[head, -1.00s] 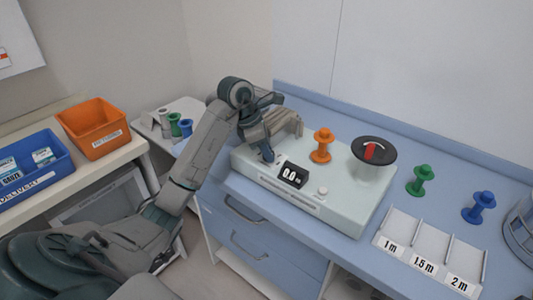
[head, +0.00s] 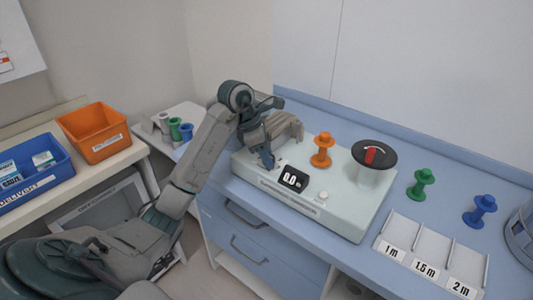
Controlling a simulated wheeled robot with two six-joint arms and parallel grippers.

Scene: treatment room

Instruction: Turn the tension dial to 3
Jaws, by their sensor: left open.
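A pale winding machine (head: 345,215) stands on the blue counter. Its front display (head: 291,180) reads 0.0. A black round disc (head: 374,153) with a red bar (head: 371,156) sits on a post at its right end. A white knob (head: 323,196) is at its front right. My left gripper (head: 267,158) is open, over the left end of the machine behind the display. The gripper covers that part of the top, so a dial under it cannot be made out, nor whether the fingers touch anything. My right gripper is out of view.
An orange spool (head: 322,150) stands upright on the machine. Green (head: 420,184) and blue (head: 480,210) spools stand on the counter to its right, behind a rack (head: 432,243) labelled 1 m, 1.5 m and 2 m. Orange (head: 95,133) and blue (head: 35,175) bins are at left.

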